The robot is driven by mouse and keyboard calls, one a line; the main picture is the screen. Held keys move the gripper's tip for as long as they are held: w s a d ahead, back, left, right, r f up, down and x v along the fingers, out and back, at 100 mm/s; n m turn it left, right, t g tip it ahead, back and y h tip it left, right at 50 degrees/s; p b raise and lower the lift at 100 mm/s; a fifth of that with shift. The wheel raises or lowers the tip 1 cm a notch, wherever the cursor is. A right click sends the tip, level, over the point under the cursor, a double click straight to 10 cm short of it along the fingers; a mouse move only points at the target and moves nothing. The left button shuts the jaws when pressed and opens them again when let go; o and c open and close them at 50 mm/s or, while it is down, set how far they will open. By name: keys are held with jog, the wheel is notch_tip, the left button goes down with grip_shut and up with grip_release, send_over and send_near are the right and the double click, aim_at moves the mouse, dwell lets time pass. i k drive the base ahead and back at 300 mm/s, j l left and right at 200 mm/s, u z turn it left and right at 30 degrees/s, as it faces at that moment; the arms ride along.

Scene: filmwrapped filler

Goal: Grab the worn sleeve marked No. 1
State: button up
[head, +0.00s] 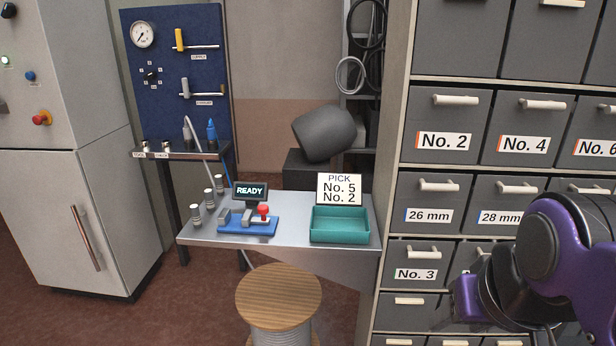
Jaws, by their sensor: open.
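Three small metal cylinders stand along the left edge of the grey bench: a front one (196,214), a middle one (209,199) and a back one (220,184). They may be sleeves, but I can read no number or wear on them. Two more small metal pieces, a left one (145,146) and a right one (165,150), sit on the shelf under the blue panel, above white labels too small to read. No "No. 1" marking is legible anywhere. My purple and black arm shows at lower right, but I cannot see its gripper fingers.
The bench (280,236) holds a blue fixture (247,228), a "READY" display (250,191), an empty-looking teal tray (340,226) and a sign (339,189) reading "PICK No. 5 No. 2". A wooden-topped spool (279,294) stands in front. Labelled drawers (444,125) fill the right.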

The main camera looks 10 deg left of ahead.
aim_at(221, 190)
jog(key=i+j+z, duration=0.15)
jog(key=j, duration=0.65)
jog(key=i+j+z, duration=0.2)
jog(key=i+j, duration=0.15)
jog(key=j, duration=0.5)
jog(key=i+j+z, duration=0.15)
jog(key=j, duration=0.7)
jog(key=i+j+z, duration=0.2)
jog(key=j, duration=0.65)
jog(key=j+z, duration=0.15)
jog(key=j, duration=0.7)
jog(key=l+u, duration=0.4)
jog(key=k+l+u, duration=0.1)
jog(key=l+u, duration=0.25)
jog(key=l, duration=0.15)
jog(key=k+l+u, duration=0.15)
jog(key=l+u, duration=0.25)
